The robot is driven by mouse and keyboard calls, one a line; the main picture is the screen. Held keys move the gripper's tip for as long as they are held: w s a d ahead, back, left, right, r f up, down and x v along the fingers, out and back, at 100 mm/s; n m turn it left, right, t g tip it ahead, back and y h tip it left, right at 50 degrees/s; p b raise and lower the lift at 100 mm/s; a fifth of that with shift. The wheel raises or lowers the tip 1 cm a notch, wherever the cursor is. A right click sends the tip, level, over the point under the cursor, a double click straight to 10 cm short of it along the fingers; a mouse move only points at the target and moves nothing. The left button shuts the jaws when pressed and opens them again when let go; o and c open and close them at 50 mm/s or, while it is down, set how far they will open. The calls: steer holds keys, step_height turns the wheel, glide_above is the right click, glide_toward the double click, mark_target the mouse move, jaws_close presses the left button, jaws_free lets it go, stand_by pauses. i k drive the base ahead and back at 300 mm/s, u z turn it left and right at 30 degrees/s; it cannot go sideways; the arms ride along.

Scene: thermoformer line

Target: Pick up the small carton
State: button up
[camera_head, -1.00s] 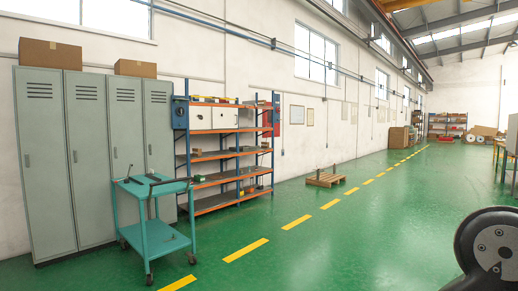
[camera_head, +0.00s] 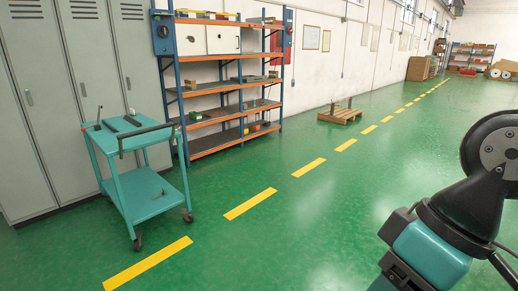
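I cannot pick out the small carton for certain. Small box-like items lie on the blue and orange shelf rack (camera_head: 225,88): a small brown item (camera_head: 273,75) on a middle shelf at the right and a green-and-brown item (camera_head: 195,116) on a lower shelf at the left. They are too small to identify. My arm (camera_head: 455,215) shows at the lower right, well away from the rack. My gripper is not in view.
A teal trolley (camera_head: 147,193) with dark bars on top stands before grey lockers (camera_head: 85,90). A wooden pallet (camera_head: 339,115) lies on the floor beyond the rack. Brown boxes (camera_head: 418,68) stand far back by the wall. Green floor around the yellow dashes is clear.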

mark_target(271, 21)
steer(key=z, duration=0.05)
steer(key=i, duration=5.75)
steer(key=z, duration=0.1)
steer(key=i, duration=5.1)
steer(key=z, duration=0.1)
